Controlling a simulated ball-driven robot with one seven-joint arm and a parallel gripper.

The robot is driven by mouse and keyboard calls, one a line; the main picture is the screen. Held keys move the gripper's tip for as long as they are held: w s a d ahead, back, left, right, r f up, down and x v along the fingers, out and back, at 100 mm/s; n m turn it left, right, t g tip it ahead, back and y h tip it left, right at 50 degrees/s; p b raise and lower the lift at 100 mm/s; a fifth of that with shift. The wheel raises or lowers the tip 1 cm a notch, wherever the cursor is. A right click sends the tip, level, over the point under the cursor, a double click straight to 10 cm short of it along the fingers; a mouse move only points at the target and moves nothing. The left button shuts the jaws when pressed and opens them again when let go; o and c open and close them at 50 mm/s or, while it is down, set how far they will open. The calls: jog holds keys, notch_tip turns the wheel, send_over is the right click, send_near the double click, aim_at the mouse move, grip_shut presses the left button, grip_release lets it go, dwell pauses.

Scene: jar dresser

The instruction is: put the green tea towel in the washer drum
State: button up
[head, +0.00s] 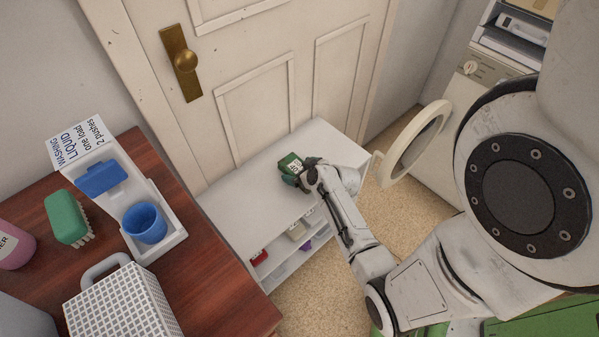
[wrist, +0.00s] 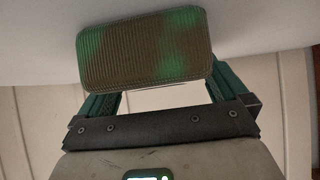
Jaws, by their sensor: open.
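My gripper (head: 299,174) is open over the top of the low white bench (head: 235,213) in the head view. A dark green piece with a white label (head: 290,163) shows at its tip; I cannot tell whether it is part of the gripper. In the wrist view, green finger parts of my gripper (wrist: 155,88) stand left and right, with a ribbed green-brown pad-like piece (wrist: 145,47) across the top between them. I cannot make out the green tea towel for certain. The washer (head: 446,130) stands at the right, its round door (head: 417,142) swung open. Its drum opening is hidden behind my arm.
A brown dresser top (head: 215,285) at the left bears a green brush (head: 66,217), a blue cup (head: 145,222) in a white holder and a white lattice basket (head: 122,305). A closed door (head: 262,85) stands behind the bench. Speckled floor (head: 325,295) lies clear in front.

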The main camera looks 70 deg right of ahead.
jog(key=shift+w+d+f, duration=0.1)
jog(key=shift+f, duration=0.05)
jog(key=shift+c, duration=0.4)
jog(key=c, duration=1)
